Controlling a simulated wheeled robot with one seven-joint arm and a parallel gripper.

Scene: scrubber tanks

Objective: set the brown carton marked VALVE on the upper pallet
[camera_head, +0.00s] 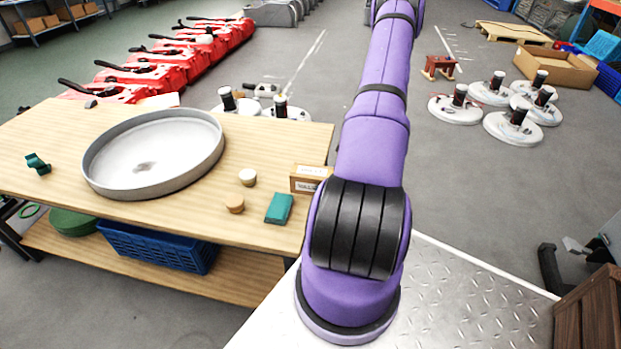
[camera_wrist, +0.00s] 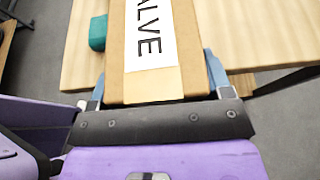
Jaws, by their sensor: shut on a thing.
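The brown carton (camera_head: 308,172) has a white label; it is at the right edge of the wooden table in the head view, partly behind my arm. In the wrist view the carton (camera_wrist: 190,60) fills the space between my two blue fingers, with "ALVE" readable on its label. My gripper (camera_wrist: 156,82) is shut on the carton; in the head view my arm hides it. I cannot tell whether the carton still touches the table. A pale wooden pallet (camera_head: 513,34) lies on the floor at the far right; no second pallet is clear.
The wooden table (camera_head: 60,135) holds a large round grey tray (camera_head: 95,180), a teal block (camera_head: 279,208) close to the carton, two small round pieces and a green piece. White round machines (camera_head: 455,112) and an open cardboard box (camera_head: 553,70) stand on the floor before the pallet.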

